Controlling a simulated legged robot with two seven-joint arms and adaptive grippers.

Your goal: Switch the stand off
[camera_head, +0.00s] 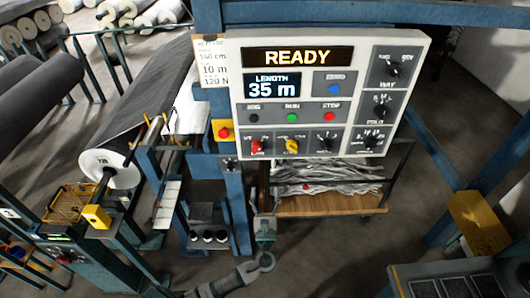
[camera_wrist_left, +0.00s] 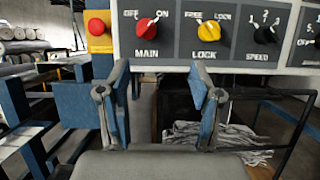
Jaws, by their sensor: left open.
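The control panel (camera_head: 400,45) reads READY and LENGTH 35 m. Its red MAIN knob (camera_head: 257,147) sits at the lower left, and it also shows in the left wrist view (camera_wrist_left: 147,31) between OFF and ON, its white mark leaning toward ON. The yellow LOCK knob (camera_head: 292,146) is to its right, between FREE and LOCK, also in the wrist view (camera_wrist_left: 210,34). My left gripper (camera_head: 265,220) is below the panel. In the wrist view its two blue-padded fingers (camera_wrist_left: 162,95) are apart and empty, below the MAIN and LOCK knobs, touching neither. My right gripper is not in view.
A red button on a yellow box (camera_head: 223,131) is left of the MAIN knob. JOG, RUN and STOP buttons (camera_head: 292,117) sit above it. A cart with grey strips (camera_head: 325,205) stands under the panel. Blue posts (camera_head: 236,205) and a large grey roll (camera_head: 150,90) are at the left.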

